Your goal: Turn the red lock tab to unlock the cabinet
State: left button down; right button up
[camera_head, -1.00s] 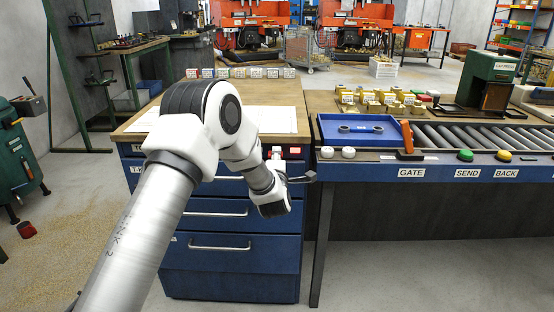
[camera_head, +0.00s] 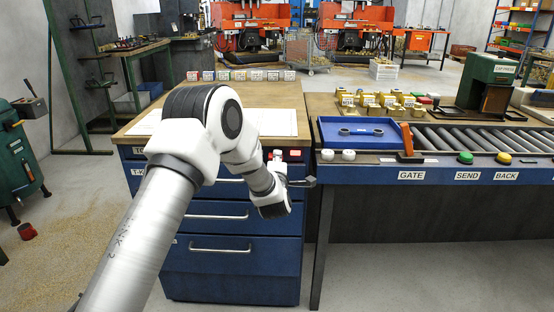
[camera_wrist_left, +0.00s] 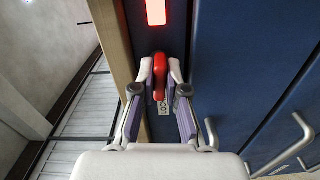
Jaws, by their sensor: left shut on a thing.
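The red lock tab (camera_wrist_left: 159,72) sits on the front of the blue cabinet (camera_wrist_left: 228,70), above a label that is partly hidden and begins "LOC". The tab looks upright along the narrow strip in the wrist view. My left gripper (camera_wrist_left: 160,84) is shut on the tab, with one pale fingertip on each side of it. In the head view the blue drawer cabinet (camera_head: 232,263) stands in the middle, and my left wrist hides much of the lock area. A lamp (camera_wrist_left: 155,12) above the tab glows red; it also shows in the head view (camera_head: 295,155). My right gripper is not in view.
Bar handles (camera_head: 220,250) stick out from the drawers. A bench with a roller conveyor (camera_head: 480,138) and a blue tray (camera_head: 357,142) stands close on the right. Small labelled blocks (camera_head: 238,75) line the cabinet top's back edge. The floor in front is clear.

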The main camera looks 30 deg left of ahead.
pick_arm(q)
jog(key=m+p, duration=0.1)
jog(key=m, duration=0.4)
jog(key=shift+p, duration=0.4)
jog(key=m+p, duration=0.2)
jog(key=m, duration=0.2)
jog(key=m+p, duration=0.2)
jog(key=m, duration=0.2)
jog(key=shift+m, duration=0.4)
jog(key=shift+m+p, duration=0.65)
jog(key=shift+m, duration=0.75)
jog(key=shift+f, duration=0.1)
jog(key=c, duration=1.5)
grip_release()
